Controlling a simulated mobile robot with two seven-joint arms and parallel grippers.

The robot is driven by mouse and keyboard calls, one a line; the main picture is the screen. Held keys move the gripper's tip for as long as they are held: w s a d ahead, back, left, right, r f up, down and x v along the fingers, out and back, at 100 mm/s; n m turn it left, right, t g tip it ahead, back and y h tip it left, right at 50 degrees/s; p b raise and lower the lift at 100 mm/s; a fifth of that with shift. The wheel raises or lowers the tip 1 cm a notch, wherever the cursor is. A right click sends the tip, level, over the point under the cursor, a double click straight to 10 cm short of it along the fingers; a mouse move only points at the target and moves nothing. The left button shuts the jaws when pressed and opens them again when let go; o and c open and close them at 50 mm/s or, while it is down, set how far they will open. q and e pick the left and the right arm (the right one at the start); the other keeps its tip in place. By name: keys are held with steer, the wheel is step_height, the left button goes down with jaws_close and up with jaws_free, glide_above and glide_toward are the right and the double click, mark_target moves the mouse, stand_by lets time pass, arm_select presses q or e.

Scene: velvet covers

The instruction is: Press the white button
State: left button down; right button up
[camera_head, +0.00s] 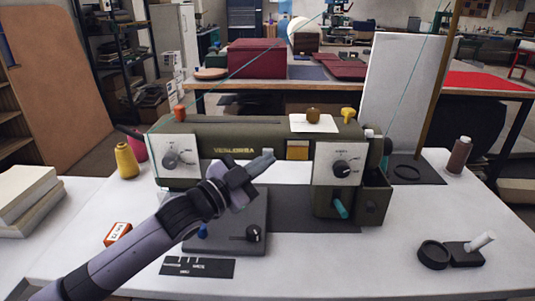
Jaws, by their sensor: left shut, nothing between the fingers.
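A dark green sewing machine (235,143) stands on the white table. A small white button-like cap (369,133) sits at the top of its right end. A white plate (313,123) with a brown knob lies on its top. My left gripper (262,163) is shut and empty, in front of the machine's middle. It points up and right, left of the white cap and apart from it. My left arm hides part of the grey base plate. My right gripper is not in view.
Orange (179,113) and yellow (348,114) knobs stand on the machine. A yellow spool (126,161) stands left and a brown spool (459,156) right. A black base with a white stick (481,241) is at front right. The front table right of my arm is mostly clear.

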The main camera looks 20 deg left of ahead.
arm_select(q)
steer(key=shift+w, duration=0.15)
stand_by(0.4)
steer(key=shift+w+a, duration=0.15)
steer(key=shift+w, duration=0.3)
stand_by(0.5)
steer(key=shift+p, duration=0.3)
steer(key=shift+s+p, duration=0.3)
steer(key=shift+s, duration=0.3)
steer(key=shift+d, duration=0.2)
steer(key=s+d+p, duration=0.1)
steer(key=s+p, duration=0.1)
steer(key=s, duration=0.3)
steer(key=shift+s+d, duration=0.3)
steer(key=shift+s, duration=0.1)
